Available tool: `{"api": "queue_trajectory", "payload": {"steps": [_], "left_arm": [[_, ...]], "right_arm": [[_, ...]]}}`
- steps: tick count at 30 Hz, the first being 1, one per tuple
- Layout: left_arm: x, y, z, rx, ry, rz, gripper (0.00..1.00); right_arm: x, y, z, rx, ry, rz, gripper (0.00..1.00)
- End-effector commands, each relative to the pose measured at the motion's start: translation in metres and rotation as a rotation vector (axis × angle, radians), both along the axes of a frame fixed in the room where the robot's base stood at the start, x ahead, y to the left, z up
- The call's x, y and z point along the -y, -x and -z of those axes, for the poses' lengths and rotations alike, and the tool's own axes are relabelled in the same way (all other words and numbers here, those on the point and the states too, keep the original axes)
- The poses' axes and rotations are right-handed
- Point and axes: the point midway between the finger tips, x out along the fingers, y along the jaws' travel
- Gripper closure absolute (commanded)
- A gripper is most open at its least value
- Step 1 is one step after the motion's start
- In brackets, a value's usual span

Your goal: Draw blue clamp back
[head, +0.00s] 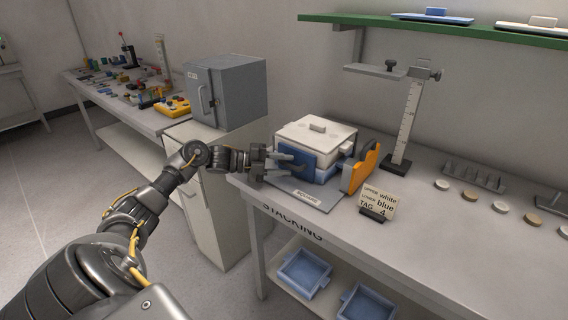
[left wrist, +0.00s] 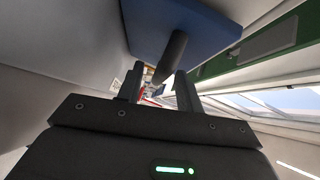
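The blue clamp (head: 301,154) is an upright plate at the left side of a stacked pair of boxes. The upper box is white (head: 318,131), and part of a blue lower box (head: 324,173) shows below it. My left gripper (head: 290,163) is level with the clamp's left side, its fingers pointing at it. In the left wrist view the blue clamp (left wrist: 180,28) is overhead, with a dark round handle (left wrist: 173,55) coming from it. The left gripper (left wrist: 159,82) is open, with the handle's end near and between its fingertips; contact is not clear. My right gripper is not in view.
An orange clamp (head: 361,168) stands right of the boxes on a grey base plate (head: 305,194). A tag card (head: 379,200) stands in front. A height gauge (head: 408,120) stands behind. A grey cabinet (head: 226,91) is left of the table. Blue trays (head: 304,273) lie on the lower shelf.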

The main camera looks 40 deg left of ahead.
Motion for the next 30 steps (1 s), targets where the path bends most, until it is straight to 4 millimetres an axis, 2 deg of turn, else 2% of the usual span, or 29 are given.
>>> {"api": "queue_trajectory", "payload": {"steps": [10, 18, 26, 30], "left_arm": [[0.003, -0.003, 0.000, 0.001, -0.001, 0.000, 0.64], [0.002, -0.003, 0.000, 0.001, -0.001, 0.000, 0.99], [0.003, -0.002, 0.001, 0.000, -0.001, 0.000, 1.00], [0.019, 0.004, 0.000, -0.001, -0.002, 0.028, 1.00]], "right_arm": [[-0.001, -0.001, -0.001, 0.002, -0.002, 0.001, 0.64], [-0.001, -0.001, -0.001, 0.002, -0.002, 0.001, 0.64], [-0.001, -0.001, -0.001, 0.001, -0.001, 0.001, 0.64], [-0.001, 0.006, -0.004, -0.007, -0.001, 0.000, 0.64]]}}
